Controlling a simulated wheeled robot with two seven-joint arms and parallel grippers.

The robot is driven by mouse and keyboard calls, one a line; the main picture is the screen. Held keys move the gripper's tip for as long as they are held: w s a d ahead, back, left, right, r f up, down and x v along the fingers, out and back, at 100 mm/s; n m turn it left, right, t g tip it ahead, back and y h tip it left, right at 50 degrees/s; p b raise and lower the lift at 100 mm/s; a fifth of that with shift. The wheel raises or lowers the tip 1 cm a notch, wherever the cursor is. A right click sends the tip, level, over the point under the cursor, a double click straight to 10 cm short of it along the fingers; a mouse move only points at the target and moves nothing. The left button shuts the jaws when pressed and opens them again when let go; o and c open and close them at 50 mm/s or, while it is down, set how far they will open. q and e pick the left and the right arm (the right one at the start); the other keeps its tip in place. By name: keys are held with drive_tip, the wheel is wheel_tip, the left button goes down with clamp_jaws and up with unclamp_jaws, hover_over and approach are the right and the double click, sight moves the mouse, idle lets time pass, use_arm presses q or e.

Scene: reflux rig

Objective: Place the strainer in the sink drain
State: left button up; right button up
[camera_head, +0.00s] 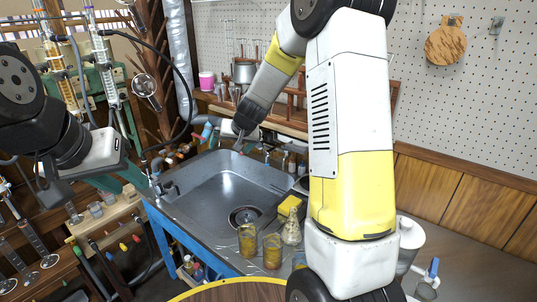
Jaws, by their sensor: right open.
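The grey metal sink (205,194) is in the middle of the head view, with the round dark sink drain (245,216) in its floor. A round metal piece that looks like a strainer (145,86) hangs by the wooden pegs left of the sink; I cannot tell for sure that it is the strainer. My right gripper (239,146) is open above the sink's back edge, apart from the drain. My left gripper (48,186) is at the far left, away from the sink; its jaw opening is unclear.
Two amber-filled beakers (272,251), a glass flask (291,228) and a yellow sponge (289,206) stand at the sink's front right. A faucet (165,186) is at the left rim. Glassware racks crowd the left. My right arm hides part of the right counter.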

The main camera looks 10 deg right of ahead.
drive_tip(key=s+r+y, duration=0.1)
drive_tip(key=s+r, duration=0.7)
drive_tip(key=s+d+r, duration=0.2)
drive_tip(key=s, duration=0.6)
drive_tip(key=s+d+r+n+h, duration=0.1)
drive_tip(key=s+d+r, duration=0.1)
drive_tip(key=s, duration=0.7)
drive_tip(key=s+d+r+g, duration=0.1)
drive_tip(key=s+d+r, duration=0.1)
drive_tip(key=s, duration=0.7)
drive_tip(key=shift+s+d+h, duration=0.2)
drive_tip(key=shift+d+h, duration=0.1)
drive_tip(key=shift+d, duration=0.2)
